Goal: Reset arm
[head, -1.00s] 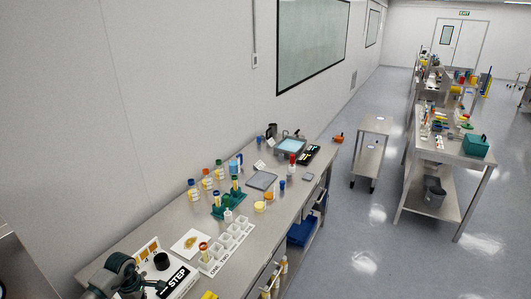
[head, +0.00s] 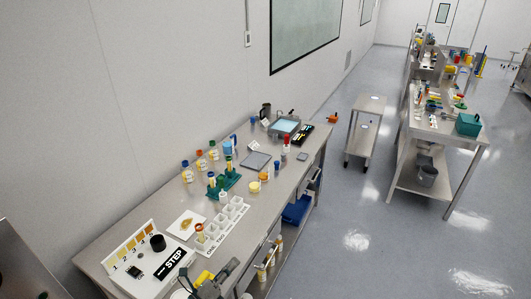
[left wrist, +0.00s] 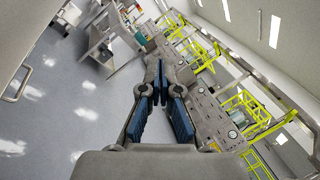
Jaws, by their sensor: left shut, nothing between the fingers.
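My right gripper is in neither view.
A small cart (head: 363,130) and another table (head: 440,125) stand to the right. Yellow frames (left wrist: 240,105) and a gauge panel (left wrist: 208,108) show in the wrist view.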

